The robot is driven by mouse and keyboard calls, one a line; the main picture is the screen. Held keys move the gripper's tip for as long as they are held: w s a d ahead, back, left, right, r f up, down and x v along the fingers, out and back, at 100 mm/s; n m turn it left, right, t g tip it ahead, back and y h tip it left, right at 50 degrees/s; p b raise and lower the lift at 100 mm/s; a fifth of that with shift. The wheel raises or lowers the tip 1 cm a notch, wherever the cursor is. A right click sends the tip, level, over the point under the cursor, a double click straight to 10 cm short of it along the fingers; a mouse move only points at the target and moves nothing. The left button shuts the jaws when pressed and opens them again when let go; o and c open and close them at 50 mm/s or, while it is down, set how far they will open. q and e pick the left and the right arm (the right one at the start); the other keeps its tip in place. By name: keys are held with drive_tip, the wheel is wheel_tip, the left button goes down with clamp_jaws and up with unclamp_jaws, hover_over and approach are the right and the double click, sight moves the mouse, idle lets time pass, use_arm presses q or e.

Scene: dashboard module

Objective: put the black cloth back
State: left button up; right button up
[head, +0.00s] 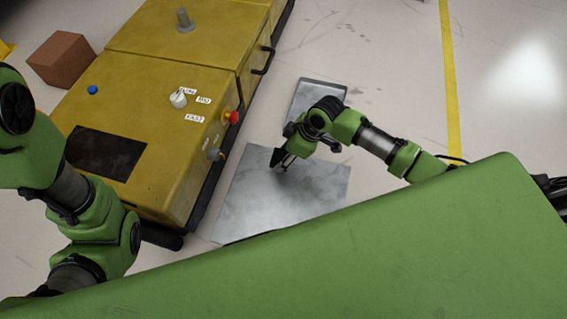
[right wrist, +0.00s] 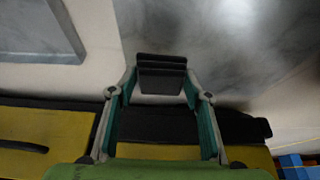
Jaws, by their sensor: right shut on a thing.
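My right gripper (head: 281,160) is low over a grey metal plate on the floor. In the right wrist view my right gripper (right wrist: 162,82) is shut on a small dark, layered-looking thing (right wrist: 162,66) between its fingertips. I cannot tell whether this is the cloth. A flat black rectangle (head: 105,153) lies on top of the yellow module (head: 165,120), at its left end; it looks like a cloth or mat, but I cannot tell which. My left arm shows at the left, and its gripper is out of view.
The large metal plate (head: 250,200) lies beside the module, with a smaller grey tray (head: 308,90) beyond it. A brown box (head: 62,60) stands behind. Floor at right is clear.

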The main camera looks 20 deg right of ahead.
drive_tip(key=shift+w+d+f+b, duration=0.1)
drive_tip(key=shift+w+f+b, duration=0.45)
drive_tip(key=shift+f, duration=0.2)
wheel_tip(320, 180, down, 2)
drive_tip(key=shift+w+f+b, duration=0.15)
drive_tip(key=shift+f+b, duration=0.1)
drive_tip(key=shift+b, duration=0.7)
drive_tip(key=shift+f, duration=0.35)
drive_tip(key=shift+r, duration=0.15)
drive_tip(key=o, duration=1)
drive_tip(key=shift+f, duration=0.2)
drive_tip(key=shift+r, duration=0.1)
